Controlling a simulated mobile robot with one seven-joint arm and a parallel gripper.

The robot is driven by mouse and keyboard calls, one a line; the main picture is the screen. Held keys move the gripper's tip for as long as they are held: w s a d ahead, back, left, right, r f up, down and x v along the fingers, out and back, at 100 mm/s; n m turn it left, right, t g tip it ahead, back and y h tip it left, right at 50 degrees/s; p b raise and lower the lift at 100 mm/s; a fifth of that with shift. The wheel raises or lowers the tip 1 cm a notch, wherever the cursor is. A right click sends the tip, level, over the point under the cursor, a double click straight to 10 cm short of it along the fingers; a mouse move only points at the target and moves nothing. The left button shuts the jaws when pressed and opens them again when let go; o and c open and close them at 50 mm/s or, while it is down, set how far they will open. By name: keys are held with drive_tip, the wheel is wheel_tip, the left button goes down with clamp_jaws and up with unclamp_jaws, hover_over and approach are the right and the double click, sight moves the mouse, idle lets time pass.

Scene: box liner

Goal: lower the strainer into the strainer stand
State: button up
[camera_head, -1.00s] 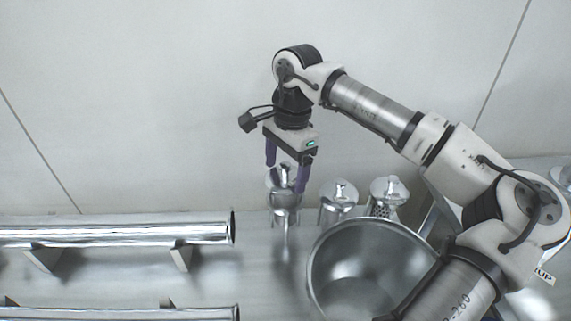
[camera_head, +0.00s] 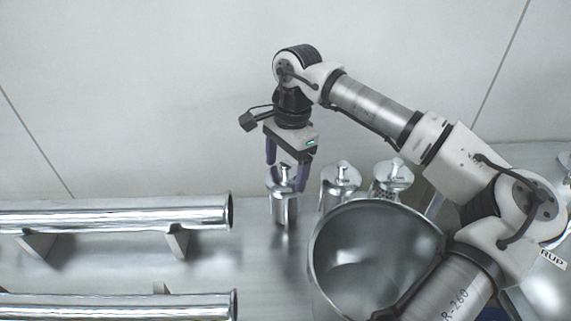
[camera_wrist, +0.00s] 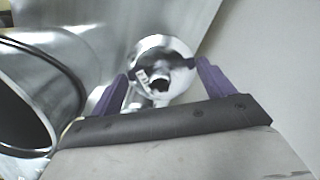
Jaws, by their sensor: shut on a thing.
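The strainer (camera_head: 283,183) is a shiny metal piece with a round flanged top and a small raised middle. My gripper (camera_head: 287,177) points down at it, one purple finger on each side, shut on its top. In the wrist view the strainer's round top (camera_wrist: 176,50) lies between the fingers of my gripper (camera_wrist: 160,88), with a dark-and-white fitting at its middle. Below the flange, a shiny cylindrical body (camera_head: 285,212) stands upright on the bench. I cannot tell which part of it is strainer and which is strainer stand, or how deep the strainer sits.
Two similar metal pieces stand to the right, one near (camera_head: 340,182) and one farther (camera_head: 393,176). A large metal bowl (camera_head: 318,262) is in front of them, close to my arm. Metal tubes on supports (camera_head: 115,217) lie left. A plain wall (camera_head: 150,90) rises behind.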

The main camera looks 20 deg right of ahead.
drive_tip(key=shift+f+b, duration=0.3)
drive_tip(key=shift+b, duration=0.05)
drive_tip(key=o, duration=1.9)
